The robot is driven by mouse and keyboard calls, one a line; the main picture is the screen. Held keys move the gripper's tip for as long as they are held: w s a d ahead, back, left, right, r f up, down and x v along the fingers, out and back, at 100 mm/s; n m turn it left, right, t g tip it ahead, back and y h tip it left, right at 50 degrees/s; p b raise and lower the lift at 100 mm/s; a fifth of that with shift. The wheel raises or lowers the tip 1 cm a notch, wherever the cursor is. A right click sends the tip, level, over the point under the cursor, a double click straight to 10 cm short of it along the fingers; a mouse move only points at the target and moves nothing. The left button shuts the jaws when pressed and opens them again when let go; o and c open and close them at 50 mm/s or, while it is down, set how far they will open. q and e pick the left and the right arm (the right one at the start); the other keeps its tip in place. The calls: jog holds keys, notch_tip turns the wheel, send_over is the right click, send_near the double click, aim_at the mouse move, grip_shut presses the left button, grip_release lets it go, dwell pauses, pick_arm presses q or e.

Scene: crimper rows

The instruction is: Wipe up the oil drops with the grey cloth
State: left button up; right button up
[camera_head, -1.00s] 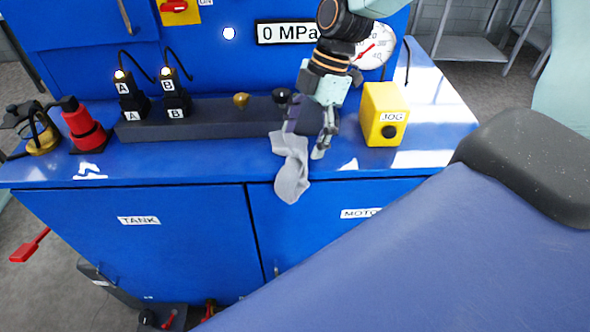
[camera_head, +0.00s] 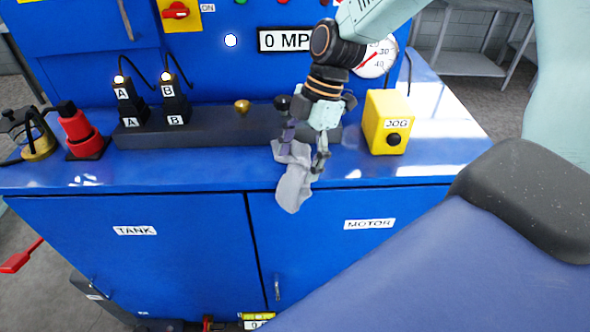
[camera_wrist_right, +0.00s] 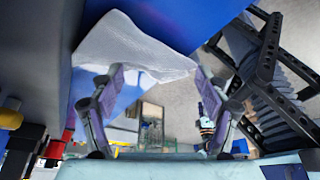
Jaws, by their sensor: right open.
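The grey cloth (camera_head: 293,188) hangs crumpled over the front edge of the blue bench top. It also shows in the right wrist view (camera_wrist_right: 135,48), spread across the fingertips. My right gripper (camera_head: 299,163) points down at the cloth's upper part, one finger on either side. Its jaws are open, and in the right wrist view the fingers (camera_wrist_right: 157,82) stand apart with the cloth at their tips. Whether they touch it I cannot tell. I cannot make out oil drops; pale glints on the bench top look like reflections. My left gripper is not in view.
A yellow JOG box (camera_head: 387,125) stands right of my gripper. A dark manifold block (camera_head: 220,133) with a brass knob (camera_head: 242,106) lies behind it. A red plug-like part (camera_head: 80,133) and a yellow-based device (camera_head: 35,140) stand at left. The front bench strip between is clear.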

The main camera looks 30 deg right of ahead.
jog(key=shift+a+f+b, duration=0.1)
jog(key=shift+f+b, duration=0.35)
jog(key=shift+f, duration=0.25)
jog(key=shift+s+r, duration=0.1)
jog(key=shift+c, duration=0.5)
jog(key=shift+a, duration=0.1)
jog(key=shift+c, duration=0.7)
jog(key=c, duration=0.3)
jog(key=shift+r, duration=0.1)
jog(key=c, duration=0.5)
jog(key=shift+r, duration=0.1)
